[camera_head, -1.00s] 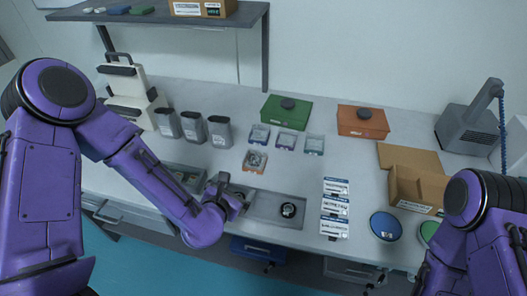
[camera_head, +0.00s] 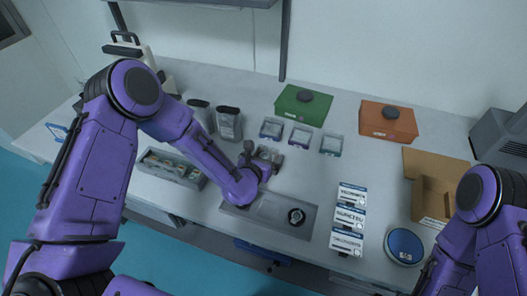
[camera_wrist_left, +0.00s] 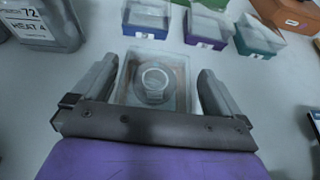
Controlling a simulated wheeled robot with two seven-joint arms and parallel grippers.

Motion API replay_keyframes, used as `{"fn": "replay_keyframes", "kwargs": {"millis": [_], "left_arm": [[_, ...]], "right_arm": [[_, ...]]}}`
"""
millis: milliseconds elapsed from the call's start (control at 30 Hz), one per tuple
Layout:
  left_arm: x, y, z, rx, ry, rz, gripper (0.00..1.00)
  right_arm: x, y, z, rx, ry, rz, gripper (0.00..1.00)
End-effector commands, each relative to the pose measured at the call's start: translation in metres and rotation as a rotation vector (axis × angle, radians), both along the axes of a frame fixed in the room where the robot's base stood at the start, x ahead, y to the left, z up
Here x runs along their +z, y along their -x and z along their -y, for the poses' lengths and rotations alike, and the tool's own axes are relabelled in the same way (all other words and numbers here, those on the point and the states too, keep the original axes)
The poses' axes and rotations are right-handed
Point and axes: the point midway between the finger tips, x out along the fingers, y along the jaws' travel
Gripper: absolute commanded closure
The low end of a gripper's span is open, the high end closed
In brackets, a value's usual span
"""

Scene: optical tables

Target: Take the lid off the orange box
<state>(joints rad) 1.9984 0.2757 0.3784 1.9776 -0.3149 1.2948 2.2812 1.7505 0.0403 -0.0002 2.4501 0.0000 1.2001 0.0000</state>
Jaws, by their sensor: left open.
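The orange box (camera_head: 386,126) stands at the back right of the table with its lid on, and a dark round knob (camera_head: 391,112) is on top. Part of the orange box shows at the upper right of the left wrist view (camera_wrist_left: 290,12). My left gripper (camera_head: 262,156) is open, well to the left of the orange box and apart from it. In the left wrist view, its fingers (camera_wrist_left: 156,76) are either side of a small clear-lidded box (camera_wrist_left: 153,90) with a ring-shaped part inside. Contact cannot be told. My right gripper is not visible; only its arm shows.
A green box (camera_head: 303,106) with a dark knob stands left of the orange box. Several small clear-lidded boxes (camera_head: 300,136) stand in front of it. An open cardboard box (camera_head: 432,190) is at right. White labelled packs (camera_head: 350,218) and a blue disc (camera_head: 404,246) lie nearer.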

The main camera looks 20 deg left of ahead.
Motion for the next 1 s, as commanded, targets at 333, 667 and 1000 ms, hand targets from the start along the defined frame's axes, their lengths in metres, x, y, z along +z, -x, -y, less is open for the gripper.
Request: {"fn": "replay_keyframes", "kwargs": {"millis": [333,667,1000], "left_arm": [[-0.006,-0.015,0.0,0.001,0.0,0.0,0.0],[-0.006,-0.014,-0.001,0.002,-0.001,0.0,0.49],[0.02,-0.015,-0.002,0.006,0.002,0.004,0.49]], "right_arm": [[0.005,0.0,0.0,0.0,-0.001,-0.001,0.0],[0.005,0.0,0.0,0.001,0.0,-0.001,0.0],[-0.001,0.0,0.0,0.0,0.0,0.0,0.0]]}}
